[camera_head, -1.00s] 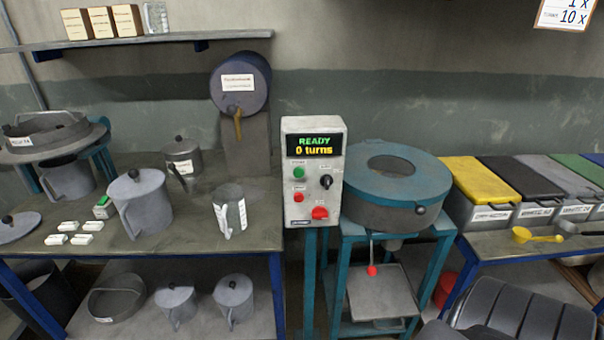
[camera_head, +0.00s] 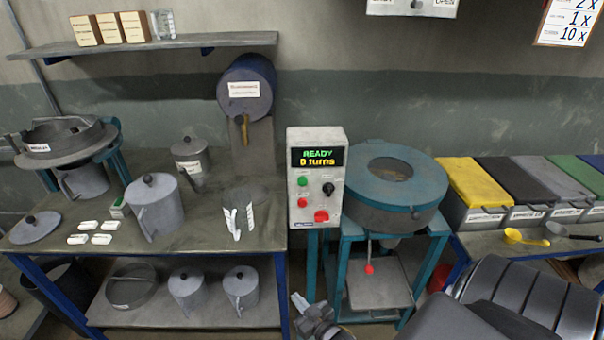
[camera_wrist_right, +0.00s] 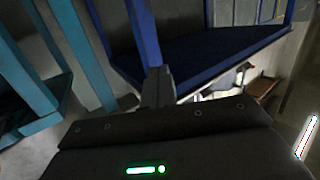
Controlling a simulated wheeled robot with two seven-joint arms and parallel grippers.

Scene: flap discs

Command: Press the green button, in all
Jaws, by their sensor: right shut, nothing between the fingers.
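The green button (camera_head: 303,182) is on the front of a grey control box (camera_head: 296,212), left of a black knob (camera_head: 328,188) and above a small red button (camera_head: 302,202). A larger red button (camera_head: 321,216) is lower down. The box's display (camera_head: 317,157) reads "READY 0 turns". My right gripper (camera_head: 300,302) is at the bottom edge of the head view, well below the box, shut and empty, touching no button. In the right wrist view, my gripper's dark body fills the bottom and the buttons are not visible. My left gripper is not in view.
Right of the box stands a round blue-grey machine (camera_head: 390,178) on a teal frame (camera_head: 432,235). A bench (camera_head: 195,235) with pots and a measuring jug is at left. Coloured-lid bins (camera_head: 478,185) stand at right. Open air lies in front of the box.

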